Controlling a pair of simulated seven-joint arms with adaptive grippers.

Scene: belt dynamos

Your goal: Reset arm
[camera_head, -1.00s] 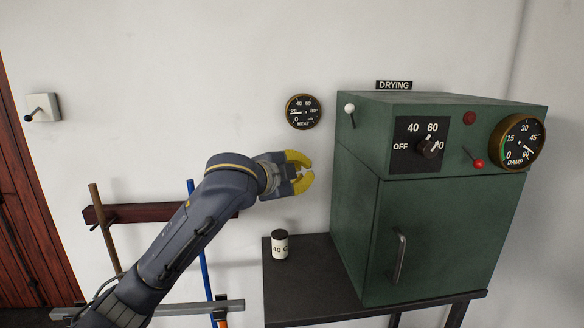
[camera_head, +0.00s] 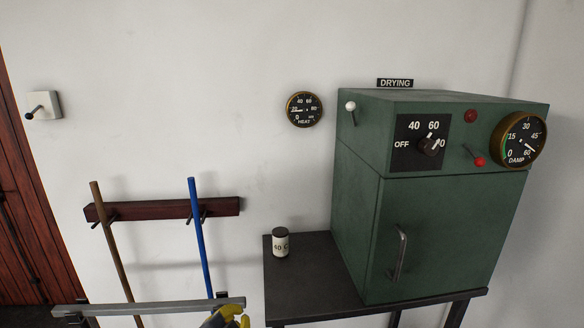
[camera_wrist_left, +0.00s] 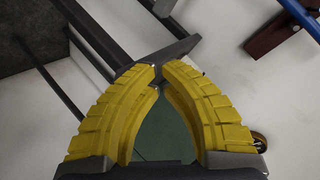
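My left gripper (camera_head: 228,319) is at the bottom edge of the head view, mostly cut off by the frame. It is low, left of the black table, by the end of the grey rail. In the left wrist view its two curved yellow fingers (camera_wrist_left: 161,70) come together at the tips, with nothing held between them. Most of my left arm is out of the head view. My right gripper is in neither view.
A green drying cabinet (camera_head: 440,225) stands on a black table (camera_head: 310,292) beside a small labelled jar (camera_head: 280,243). A grey rail (camera_head: 150,307), a blue pole (camera_head: 199,235) and a brown pole (camera_head: 112,240) are near the gripper.

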